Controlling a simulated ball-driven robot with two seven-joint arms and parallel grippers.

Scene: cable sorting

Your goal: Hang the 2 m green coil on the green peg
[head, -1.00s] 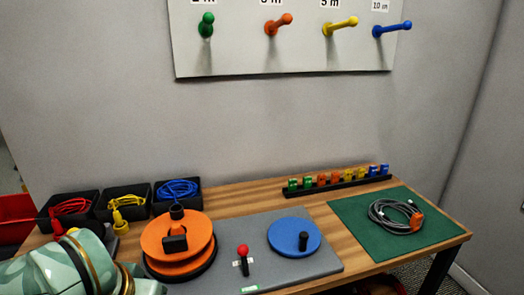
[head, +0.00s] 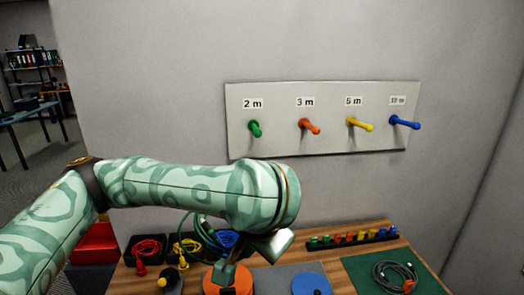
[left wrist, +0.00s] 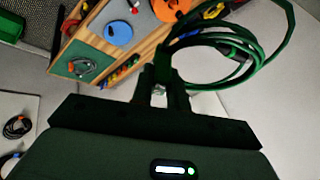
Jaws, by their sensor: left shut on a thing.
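The green peg (head: 255,128) sticks out of the white wall board under the "2 m" label and is bare. My left gripper (left wrist: 163,82) is shut on the green coil (left wrist: 250,52), whose loops spread to the right of the fingers in the left wrist view. In the head view my left arm reaches across the middle, and its wrist hides most of the gripper (head: 228,270). Part of the green coil (head: 190,222) shows below the forearm, lower than the peg and apart from it. My right gripper is not in view.
The board also carries bare orange (head: 310,126), yellow (head: 360,124) and blue (head: 405,122) pegs. Bins with red (head: 146,248), yellow and blue cables stand on the bench below. A grey coil (head: 395,277) lies on the green mat (head: 357,265). The wall before the board is clear.

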